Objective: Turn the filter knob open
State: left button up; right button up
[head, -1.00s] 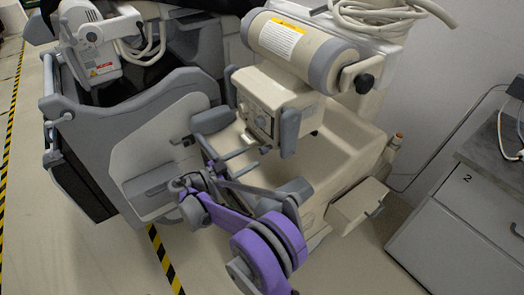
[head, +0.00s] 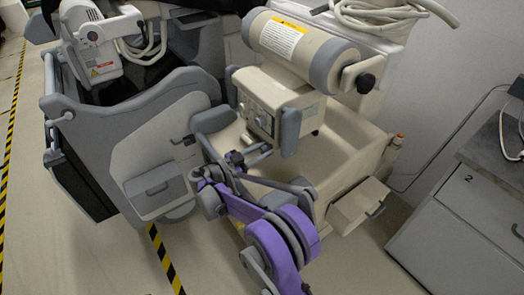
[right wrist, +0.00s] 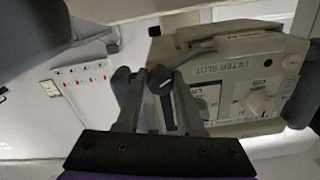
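The cream control box (head: 268,105) hangs under the large cylinder in the head view, with a round dial (head: 262,121) on its front. My right gripper (head: 262,152) is just below and in front of it. In the right wrist view, a dark knob with a white mark (right wrist: 160,80) shows between the fingers of my right gripper (right wrist: 156,88). The fingers stand apart; I cannot tell whether they touch the knob. To the right are the "FILTER SLOT" label (right wrist: 234,66) and a pale round dial (right wrist: 262,103). My left gripper is not in view.
A grey cabinet (head: 470,215) stands at the right.

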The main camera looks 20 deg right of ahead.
grip_shut()
jog(key=n, duration=0.3)
jog(key=shift+n, duration=0.4)
jog(key=n+b, duration=0.1)
jog(key=n, duration=0.2)
jog(key=shift+n, duration=0.4)
jog(key=n, duration=0.4)
jog(key=shift+f, duration=0.1)
jog(key=shift+n+b, duration=0.45)
jog(key=shift+n, duration=1.65)
